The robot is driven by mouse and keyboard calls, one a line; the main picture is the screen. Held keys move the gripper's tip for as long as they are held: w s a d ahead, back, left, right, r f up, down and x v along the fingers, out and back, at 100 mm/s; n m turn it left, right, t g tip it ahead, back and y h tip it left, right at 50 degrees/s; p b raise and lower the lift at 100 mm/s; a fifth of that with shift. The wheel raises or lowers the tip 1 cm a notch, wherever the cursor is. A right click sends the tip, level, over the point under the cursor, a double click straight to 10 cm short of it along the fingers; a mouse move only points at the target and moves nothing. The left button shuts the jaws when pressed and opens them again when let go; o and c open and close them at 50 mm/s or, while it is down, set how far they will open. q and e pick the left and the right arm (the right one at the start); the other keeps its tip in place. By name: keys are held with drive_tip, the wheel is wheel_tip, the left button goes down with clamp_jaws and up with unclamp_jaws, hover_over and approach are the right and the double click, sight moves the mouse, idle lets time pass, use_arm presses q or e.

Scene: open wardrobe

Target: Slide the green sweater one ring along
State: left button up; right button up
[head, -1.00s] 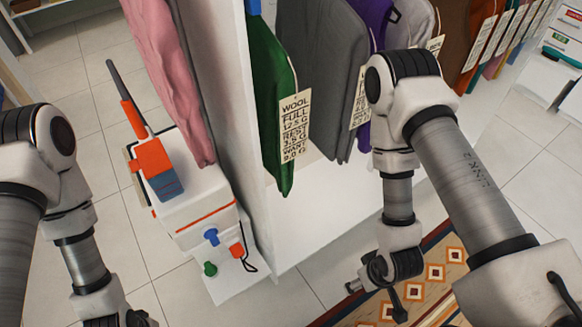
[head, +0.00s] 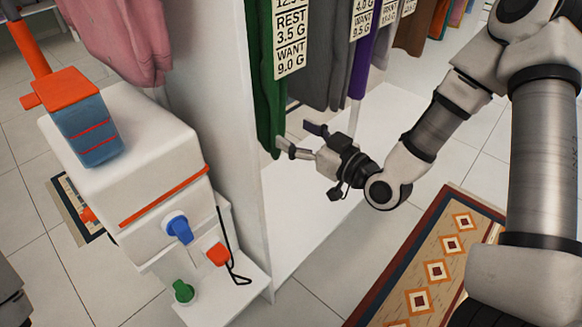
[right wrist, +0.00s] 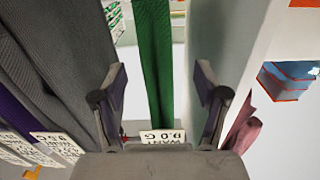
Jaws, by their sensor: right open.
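The green sweater (head: 264,85) hangs at the left end of the row in the wardrobe, beside the white side panel. A tag (head: 291,40) reading "REST 3.5 G, WANT 9.0 G" hangs on it. My right gripper (head: 300,137) is open at the sweater's lower end. In the right wrist view the green sweater (right wrist: 155,70) stands between the two spread fingers, apart from both. The rings and rail are out of view. My left gripper is not in view.
A grey garment (head: 320,60) hangs just right of the green sweater, with further tagged clothes beyond. The white side panel (head: 210,110) stands close on the left. A white machine (head: 130,160) with coloured knobs and a patterned rug (head: 435,260) are nearby.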

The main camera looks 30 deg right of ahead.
sight(276, 124)
drive_tip(key=shift+w+a+r, duration=0.1)
drive_tip(key=shift+w, duration=0.1)
drive_tip(key=x, duration=0.6)
drive_tip(key=shift+w+a+b, duration=0.25)
drive_tip(key=shift+a+b, duration=0.05)
drive_tip(key=shift+b, duration=0.1)
drive_tip(key=shift+w+a, duration=0.1)
drive_tip(key=shift+w, duration=0.3)
clamp_jaws()
drive_tip(key=shift+a, duration=0.15)
drive_tip(key=shift+s+a+b, duration=0.3)
drive_tip(key=shift+a, duration=0.45)
drive_tip(key=shift+s+a+b, duration=0.25)
drive_tip(key=shift+s+a, duration=0.05)
drive_tip(key=shift+a, duration=0.5)
drive_tip(key=shift+a, duration=0.1)
